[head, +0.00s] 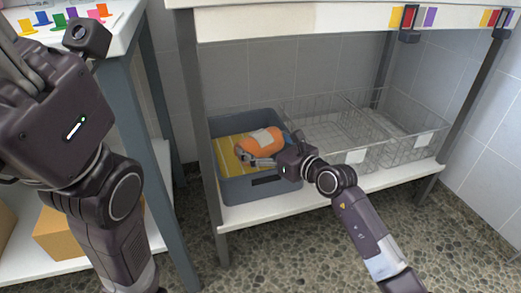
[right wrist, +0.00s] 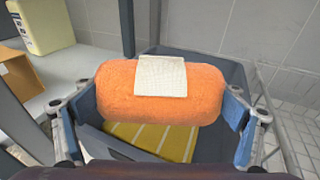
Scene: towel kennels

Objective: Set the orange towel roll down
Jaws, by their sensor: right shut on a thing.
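The orange towel roll (head: 262,139) has a pale cloth band around its middle. In the head view it is over the blue-grey crate (head: 256,187) on the shelf under the counter. My right gripper (head: 258,155) is shut on the roll. In the right wrist view the roll (right wrist: 115,95) lies crosswise between the two fingers, one at each end. Inside the crate, below the roll, is a yellow surface with pale stripes (right wrist: 150,140). I cannot tell if the roll touches it. My left arm rises at the left of the head view; its fingers are not clear.
Wire baskets (head: 340,130) stand to the right of the crate on the same white shelf (head: 310,200). A table leg (head: 205,180) rises close to the crate's left. A cardboard box (head: 62,235) sits on the lower shelf at the left.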

